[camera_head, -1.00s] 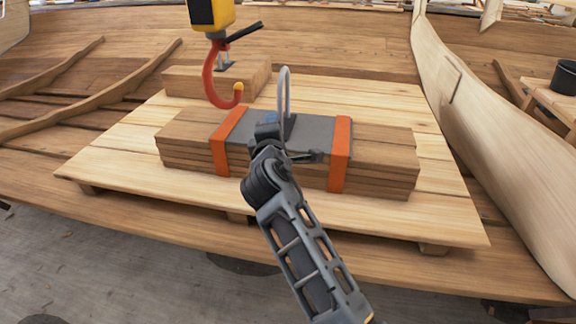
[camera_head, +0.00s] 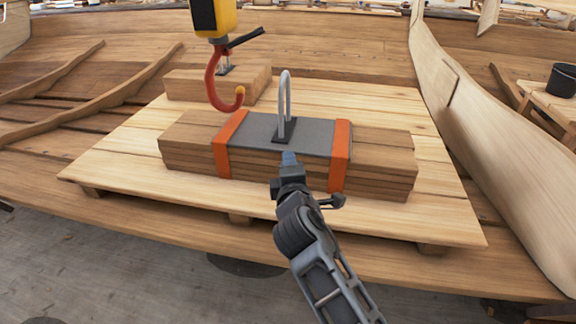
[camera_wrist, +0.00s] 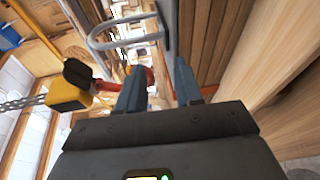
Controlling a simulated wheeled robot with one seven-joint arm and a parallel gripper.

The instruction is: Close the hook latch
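A red hook (camera_head: 213,80) hangs under a yellow block (camera_head: 212,18) at the upper left. Its black latch (camera_head: 245,41) sticks out up and to the right, away from the yellow-marked hook tip, so the hook's mouth looks open.
A grey metal loop (camera_head: 285,85) stands upright on the grey plate of a timber bundle (camera_head: 385,150) with orange straps, right of the hook and apart from it. A pale plank platform (camera_head: 120,150) lies beneath. A wood block (camera_head: 184,85) sits behind the hook.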

